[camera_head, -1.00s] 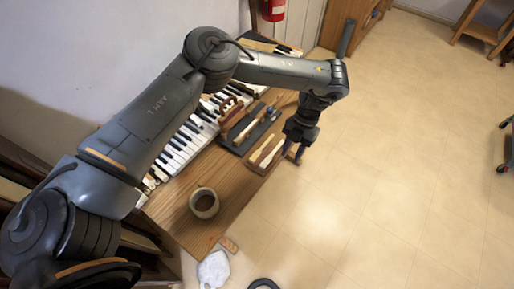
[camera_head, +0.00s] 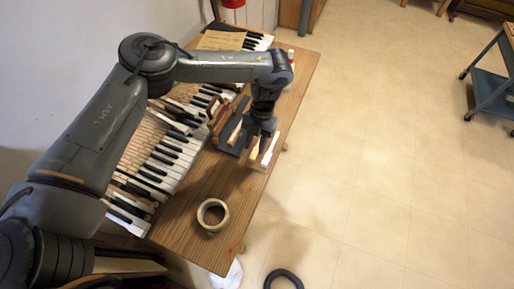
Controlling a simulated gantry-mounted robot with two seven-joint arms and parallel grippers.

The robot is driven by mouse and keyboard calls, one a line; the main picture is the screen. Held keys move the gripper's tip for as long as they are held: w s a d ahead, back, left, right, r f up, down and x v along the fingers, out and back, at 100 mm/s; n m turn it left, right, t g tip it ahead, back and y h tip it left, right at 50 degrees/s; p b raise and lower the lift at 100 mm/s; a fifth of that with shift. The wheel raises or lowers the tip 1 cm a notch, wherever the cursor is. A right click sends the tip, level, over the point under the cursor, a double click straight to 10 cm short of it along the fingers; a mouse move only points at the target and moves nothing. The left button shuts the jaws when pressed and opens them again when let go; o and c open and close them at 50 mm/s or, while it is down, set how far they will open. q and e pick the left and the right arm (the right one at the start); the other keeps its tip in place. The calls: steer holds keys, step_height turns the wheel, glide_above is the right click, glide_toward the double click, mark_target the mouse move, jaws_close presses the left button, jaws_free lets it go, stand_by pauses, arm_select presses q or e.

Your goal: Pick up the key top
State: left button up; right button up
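My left gripper (camera_head: 261,128) points down over a small wooden tray (camera_head: 262,164) near the right edge of the wooden table. A white key top (camera_head: 270,149) lies in the tray, with a yellowish one (camera_head: 254,148) beside it. The fingertips are small and dark and sit at the far end of these strips. I cannot tell whether they are open or shut, or whether they touch a strip. My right gripper is not in view.
The piano keyboard (camera_head: 172,158) runs along the table's left side, with some keys bare wood. A dark tray (camera_head: 228,138) with tools stands left of the gripper. A round cup or roll (camera_head: 213,215) stands near the front. The table front (camera_head: 205,245) is mostly clear.

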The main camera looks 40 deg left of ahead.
mark_target(252, 159)
arm_select(q)
steer(key=shift+s+f, duration=0.15)
steer(key=shift+f, duration=0.25)
steer(key=shift+b+x, duration=0.5)
steer(key=shift+x, duration=1.85)
steer(key=shift+a, duration=0.2)
jaws_close()
